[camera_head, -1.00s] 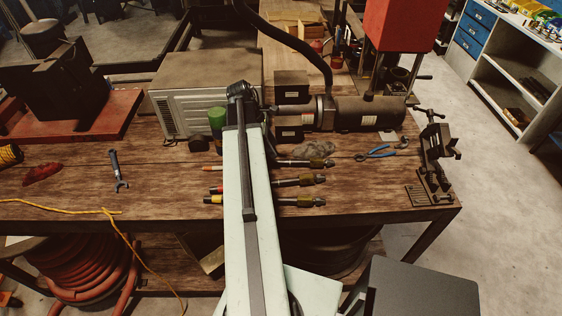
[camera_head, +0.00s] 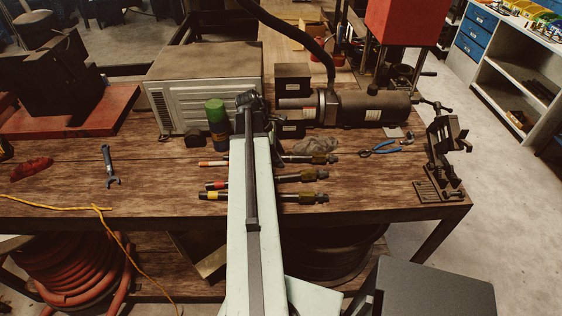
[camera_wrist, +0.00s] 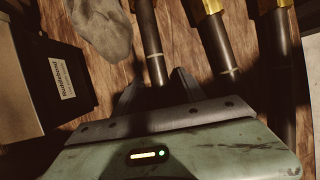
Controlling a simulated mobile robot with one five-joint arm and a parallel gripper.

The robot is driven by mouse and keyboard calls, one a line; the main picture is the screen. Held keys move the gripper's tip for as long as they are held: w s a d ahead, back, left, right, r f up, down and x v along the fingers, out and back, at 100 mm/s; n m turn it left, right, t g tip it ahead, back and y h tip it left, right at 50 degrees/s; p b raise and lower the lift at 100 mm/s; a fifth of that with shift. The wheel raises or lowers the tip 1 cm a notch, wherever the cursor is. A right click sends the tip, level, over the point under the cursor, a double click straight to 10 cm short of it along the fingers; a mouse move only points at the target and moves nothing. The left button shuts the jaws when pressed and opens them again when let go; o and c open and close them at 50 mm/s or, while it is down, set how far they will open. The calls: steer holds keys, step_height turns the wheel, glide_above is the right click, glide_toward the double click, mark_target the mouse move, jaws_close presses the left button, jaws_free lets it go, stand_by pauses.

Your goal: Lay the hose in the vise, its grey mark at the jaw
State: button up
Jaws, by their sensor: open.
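The far hose (camera_head: 312,159) has an orange-white left end, the middle hose (camera_head: 300,176) a red one and the near hose (camera_head: 303,198) a yellow one. My arm crosses over their middles. In the wrist view, pale bands show on the left hose (camera_wrist: 148,30) and the middle one; their exact colour is unclear. My gripper (camera_wrist: 157,85) is open and empty, its fingertips near the left hose's band. The vise (camera_head: 443,150) stands at the bench's right corner, its jaw empty.
A black cylindrical machine (camera_head: 370,109) lies behind the hoses, with a grey rag (camera_head: 316,145) before it. Blue pliers (camera_head: 380,148) lie between it and the vise. A green can (camera_head: 217,125) stands left of my arm.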

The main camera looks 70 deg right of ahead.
jaws_close()
stand_by(1.3)
